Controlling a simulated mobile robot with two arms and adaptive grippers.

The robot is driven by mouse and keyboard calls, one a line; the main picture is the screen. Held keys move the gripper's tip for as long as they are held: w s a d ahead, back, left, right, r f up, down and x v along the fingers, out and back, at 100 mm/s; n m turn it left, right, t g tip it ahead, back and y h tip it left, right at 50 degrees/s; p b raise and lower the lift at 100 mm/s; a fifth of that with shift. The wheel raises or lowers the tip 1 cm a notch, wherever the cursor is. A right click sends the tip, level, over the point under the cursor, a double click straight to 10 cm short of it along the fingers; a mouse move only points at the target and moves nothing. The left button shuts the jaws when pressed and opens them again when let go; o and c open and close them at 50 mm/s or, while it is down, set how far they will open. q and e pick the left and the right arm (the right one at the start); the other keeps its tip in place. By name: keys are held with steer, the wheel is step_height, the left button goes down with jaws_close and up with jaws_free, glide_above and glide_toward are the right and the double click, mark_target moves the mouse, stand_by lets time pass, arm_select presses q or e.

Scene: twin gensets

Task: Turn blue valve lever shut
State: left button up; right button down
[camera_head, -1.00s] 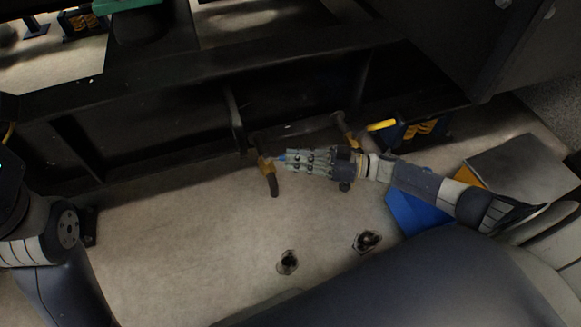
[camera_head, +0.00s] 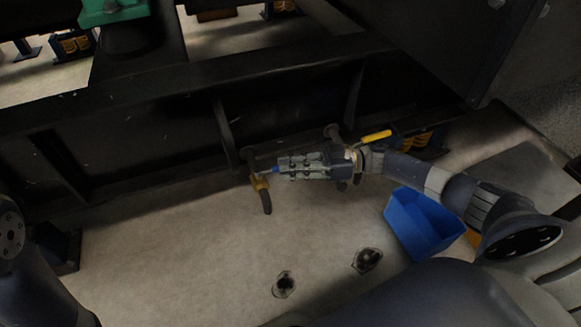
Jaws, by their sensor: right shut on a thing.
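The blue valve lever (camera_head: 273,170) shows only as a short blue piece between the brass valve and my right gripper. The brass valve (camera_head: 260,183) sits on a pipe that bends down to a dark end, in front of the black frame. My right gripper (camera_head: 284,167) reaches in from the right and is shut on the blue lever. Its fingers hide most of the lever. My left gripper is out of view; only part of my left arm shows at the left edge.
A second valve's yellow lever (camera_head: 376,136) sticks out just above my right wrist. A blue bin (camera_head: 422,222) stands on the floor below my right forearm. The black frame (camera_head: 130,140) runs behind the valves.

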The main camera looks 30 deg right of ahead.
steer(key=c, duration=1.6)
jaws_free()
steer(key=shift+w+r, duration=0.1)
steer(key=shift+r, duration=0.15)
steer(key=shift+o, duration=0.2)
steer(key=shift+f, duration=0.1)
step_height(320, 180, up, 10)
steer(key=shift+r, duration=0.1)
